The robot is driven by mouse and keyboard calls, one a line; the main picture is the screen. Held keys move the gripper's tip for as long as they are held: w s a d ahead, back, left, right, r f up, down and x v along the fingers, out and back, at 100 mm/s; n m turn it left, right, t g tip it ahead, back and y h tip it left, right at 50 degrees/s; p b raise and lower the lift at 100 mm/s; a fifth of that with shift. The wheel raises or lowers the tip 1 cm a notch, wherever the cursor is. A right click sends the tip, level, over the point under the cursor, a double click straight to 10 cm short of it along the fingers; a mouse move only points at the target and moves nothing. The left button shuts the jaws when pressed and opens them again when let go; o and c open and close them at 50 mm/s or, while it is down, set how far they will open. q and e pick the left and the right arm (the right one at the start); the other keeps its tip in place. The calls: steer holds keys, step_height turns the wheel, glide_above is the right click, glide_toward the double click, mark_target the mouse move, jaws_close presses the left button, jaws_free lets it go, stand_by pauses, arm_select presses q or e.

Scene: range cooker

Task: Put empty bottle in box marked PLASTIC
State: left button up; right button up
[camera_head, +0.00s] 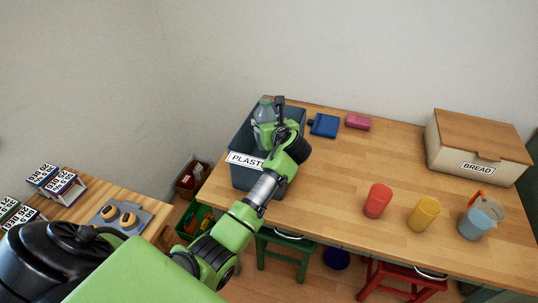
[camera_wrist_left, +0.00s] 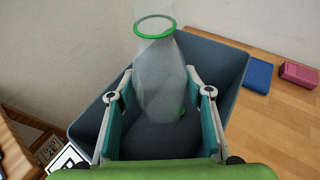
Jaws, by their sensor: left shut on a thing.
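A clear, empty bottle (camera_wrist_left: 157,85) with a green ring at its neck is between the fingers of my left gripper (camera_wrist_left: 160,115), which is shut on it. The bottle is upright and over the open dark grey-blue box (camera_wrist_left: 226,70); I cannot tell whether it touches the box floor. In the head view the bottle (camera_head: 265,112) shows beside my left gripper (camera_head: 268,130) at the box (camera_head: 240,178). The box has a white label, partly hidden by my arm, reading "PLAST". My right gripper is not in view.
A blue item (camera_head: 324,125) and a pink item (camera_head: 358,122) lie right of the box. A red cup (camera_head: 377,201), a yellow cup (camera_head: 425,214), a jug (camera_head: 481,218) and a bread box (camera_head: 473,150) stand farther right. The table middle is clear.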

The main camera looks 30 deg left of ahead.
arm_select(q)
steer(key=shift+r, duration=0.1)
steer(key=o, duration=1.2)
steer(key=shift+o, duration=0.2)
steer(key=v, duration=1.2)
steer(key=shift+s, duration=0.1)
